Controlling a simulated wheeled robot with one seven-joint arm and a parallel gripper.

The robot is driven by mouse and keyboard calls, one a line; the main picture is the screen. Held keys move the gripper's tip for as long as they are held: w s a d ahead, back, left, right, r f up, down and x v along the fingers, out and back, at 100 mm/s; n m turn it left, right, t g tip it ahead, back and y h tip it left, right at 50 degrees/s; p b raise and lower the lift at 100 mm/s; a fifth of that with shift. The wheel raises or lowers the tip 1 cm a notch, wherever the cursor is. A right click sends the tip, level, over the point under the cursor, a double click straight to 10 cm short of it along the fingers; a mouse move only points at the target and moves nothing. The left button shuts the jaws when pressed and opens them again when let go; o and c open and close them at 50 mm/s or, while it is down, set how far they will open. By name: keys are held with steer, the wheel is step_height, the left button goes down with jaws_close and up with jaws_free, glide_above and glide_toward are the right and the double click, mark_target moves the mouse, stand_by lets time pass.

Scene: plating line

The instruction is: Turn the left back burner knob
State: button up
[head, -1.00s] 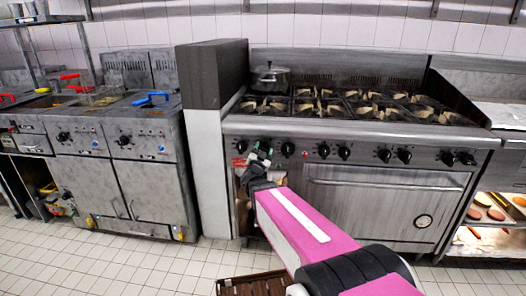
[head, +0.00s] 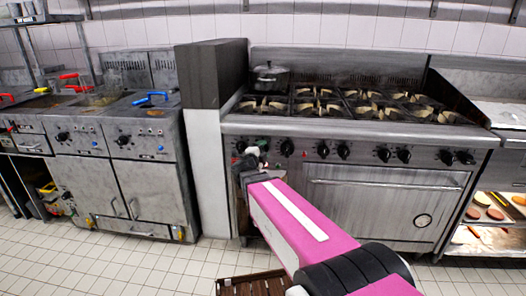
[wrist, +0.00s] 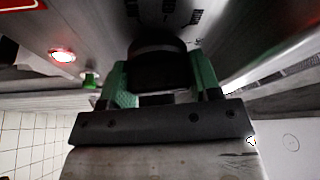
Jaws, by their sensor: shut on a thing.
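The stove (head: 355,132) has a row of black knobs along its front panel. My gripper (head: 256,152) is at the left end of this panel. In the wrist view, its green fingers (wrist: 161,82) are shut on a round black burner knob (wrist: 157,62), one finger on each side. In the head view, the gripper and wrist partly cover this part of the panel, so I cannot tell exactly which knob is held. The knob's pointer mark is hidden.
A lidded pot (head: 270,77) stands on the back left burner. A dark-topped partition (head: 211,80) stands left of the stove, with fryers (head: 120,150) beyond it. A black knob (head: 287,148) is close to the right of my gripper. A red light (wrist: 62,55) glows on the panel.

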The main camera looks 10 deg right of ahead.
steer(key=shift+m+g+y, duration=0.3)
steer(key=shift+m+g, duration=0.1)
steer(key=shift+m, duration=0.7)
steer(key=shift+f, duration=0.1)
steer(key=o, duration=0.9)
steer(key=v, duration=1.1)
steer(key=shift+w, duration=0.1)
